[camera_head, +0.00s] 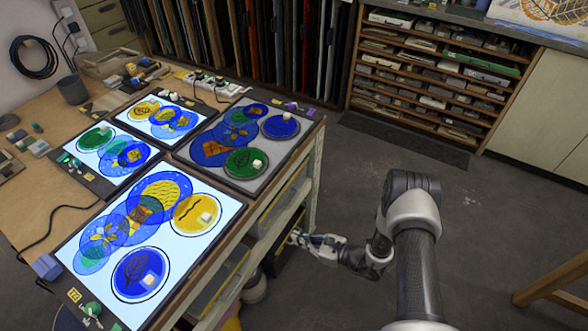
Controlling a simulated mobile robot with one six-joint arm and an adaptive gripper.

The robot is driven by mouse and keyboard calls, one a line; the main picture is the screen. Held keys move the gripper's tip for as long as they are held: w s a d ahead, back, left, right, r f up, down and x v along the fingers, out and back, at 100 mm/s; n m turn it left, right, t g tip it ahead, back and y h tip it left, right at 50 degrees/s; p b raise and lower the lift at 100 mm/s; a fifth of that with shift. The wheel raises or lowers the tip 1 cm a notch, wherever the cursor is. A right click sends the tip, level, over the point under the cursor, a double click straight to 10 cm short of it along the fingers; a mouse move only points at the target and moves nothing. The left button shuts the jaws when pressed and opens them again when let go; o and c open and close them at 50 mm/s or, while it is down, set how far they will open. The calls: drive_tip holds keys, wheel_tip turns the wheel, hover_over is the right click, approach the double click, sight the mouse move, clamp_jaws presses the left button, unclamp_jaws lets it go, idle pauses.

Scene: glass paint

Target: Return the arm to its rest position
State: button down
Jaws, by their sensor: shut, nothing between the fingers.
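My arm (418,245) rises from the bottom right of the view, bends at a high elbow and folds down to the left. My gripper (297,238) points left at the end of the arm, small in the picture, beside the right side of the workbench (262,205) and lower than its top. The gripper is shut and holds nothing that I can see. Whether its tip touches the drawers beside it I cannot tell.
Lit panels (215,195) with painted glass discs cover the bench's right half; one panel (265,180) is unlit. A rack of paper trays (430,85) stands at the back. A wooden stool (555,285) is at the lower right. The floor between is clear.

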drive_tip(key=s+a+r+n+g, duration=0.1)
drive_tip(key=s+r+n+g, duration=0.4)
drive_tip(key=r, duration=0.9)
drive_tip(key=a+r+n+g, duration=0.2)
drive_tip(key=r+n, duration=0.6)
drive_tip(key=r, duration=0.6)
drive_tip(key=s+d+r+n+t+h, duration=0.2)
drive_tip(key=s+d+r+n+h, duration=0.3)
drive_tip(key=s, duration=0.5)
drive_tip(key=s+d+r+n+t+h, duration=0.2)
drive_tip(key=s+d+r+n+h, duration=0.4)
drive_tip(key=s+d+r, duration=0.4)
wheel_tip(320, 180, up, 2)
drive_tip(key=shift+s+d+r+h, duration=0.1)
drive_tip(key=shift+s+d+h, duration=0.25)
drive_tip(key=shift+h, duration=0.35)
